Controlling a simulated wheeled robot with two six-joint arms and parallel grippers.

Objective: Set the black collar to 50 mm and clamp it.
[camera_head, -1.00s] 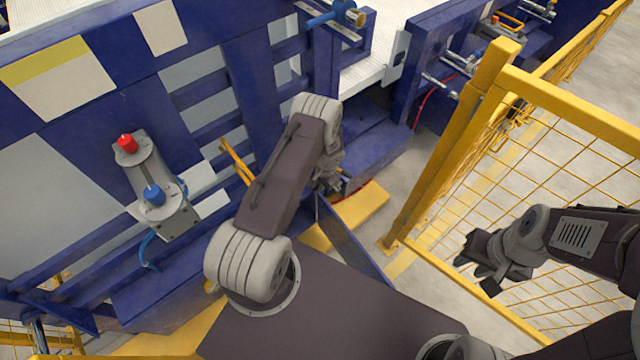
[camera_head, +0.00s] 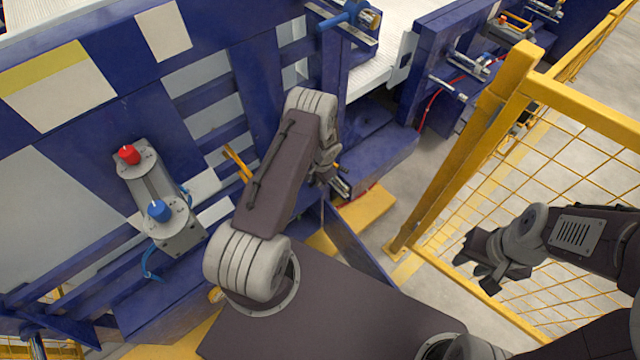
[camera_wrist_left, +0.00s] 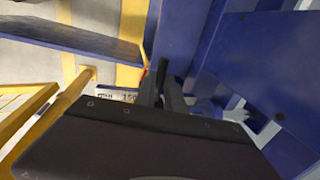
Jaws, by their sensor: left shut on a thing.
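My left gripper (camera_head: 340,186) is low beside the blue frame, past my left arm's forearm. In the left wrist view its fingers (camera_wrist_left: 161,94) are close together around a narrow black piece (camera_wrist_left: 163,68) that stands up between them. I cannot tell whether this piece is the black collar or its clamp lever. A pale scale strip (camera_wrist_left: 128,97) with dark numbers, one seemingly 150, shows just left of the fingers; the rest of it is hidden. My right gripper (camera_head: 482,275) hangs empty before the yellow fence; its finger gap is unclear.
A blue frame (camera_head: 345,225) stands close around the left gripper. A grey unit with a red knob (camera_head: 129,154) and a blue knob (camera_head: 159,210) is at the left. A yellow mesh fence (camera_head: 590,105) is at the right.

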